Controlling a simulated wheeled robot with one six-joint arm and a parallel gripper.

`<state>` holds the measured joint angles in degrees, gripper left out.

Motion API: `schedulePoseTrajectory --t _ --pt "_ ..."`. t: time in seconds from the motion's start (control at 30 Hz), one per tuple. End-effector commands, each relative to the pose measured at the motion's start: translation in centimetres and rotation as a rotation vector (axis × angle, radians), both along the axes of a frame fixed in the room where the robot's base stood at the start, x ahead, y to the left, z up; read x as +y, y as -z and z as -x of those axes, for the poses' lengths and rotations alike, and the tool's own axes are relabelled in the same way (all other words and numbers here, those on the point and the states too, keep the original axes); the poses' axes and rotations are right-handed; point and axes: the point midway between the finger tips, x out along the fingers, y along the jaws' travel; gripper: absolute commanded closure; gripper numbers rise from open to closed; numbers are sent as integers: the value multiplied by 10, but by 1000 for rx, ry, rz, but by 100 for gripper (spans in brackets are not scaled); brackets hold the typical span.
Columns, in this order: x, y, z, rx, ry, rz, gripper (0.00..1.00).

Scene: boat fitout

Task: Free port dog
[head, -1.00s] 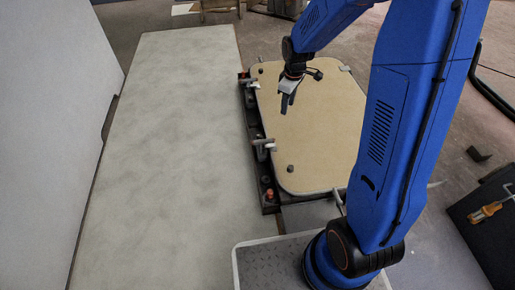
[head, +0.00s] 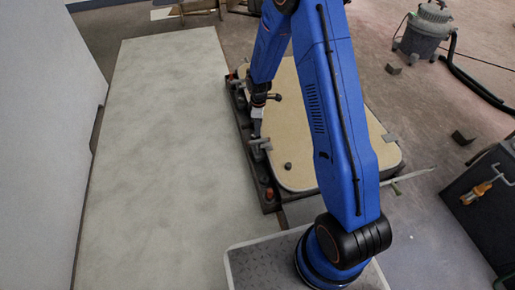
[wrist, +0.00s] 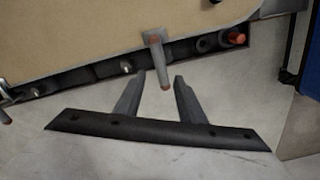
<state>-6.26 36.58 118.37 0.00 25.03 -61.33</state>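The hatch panel (head: 290,130) is a tan board with rounded corners, lying in a dark frame (head: 245,135). A grey dog handle (head: 262,143) with a reddish-brown pivot sits on its left edge. In the wrist view this dog (wrist: 159,62) points out from the panel edge, across the frame. My gripper (wrist: 159,78) is open, and the dog's free end shows between its two fingertips. I cannot tell whether they touch it. In the head view my gripper (head: 257,124) is just above this dog, partly hidden by my arm. Another dog (head: 232,78) is farther along the same edge.
A long pale slab (head: 165,150) lies left of the frame. A red knob (wrist: 236,38) and dark fittings sit on the frame near the dog. A dark toolbox (head: 485,215) stands at right, and a grey vacuum (head: 425,30) behind it.

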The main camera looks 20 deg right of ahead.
Motion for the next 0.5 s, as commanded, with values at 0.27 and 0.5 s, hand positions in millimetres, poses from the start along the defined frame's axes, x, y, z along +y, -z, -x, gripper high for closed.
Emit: schedulePoseTrajectory --t 0.27,0.5 --pt "0 44 1 3 1 0 64" --pt "0 82 1 3 1 0 64"
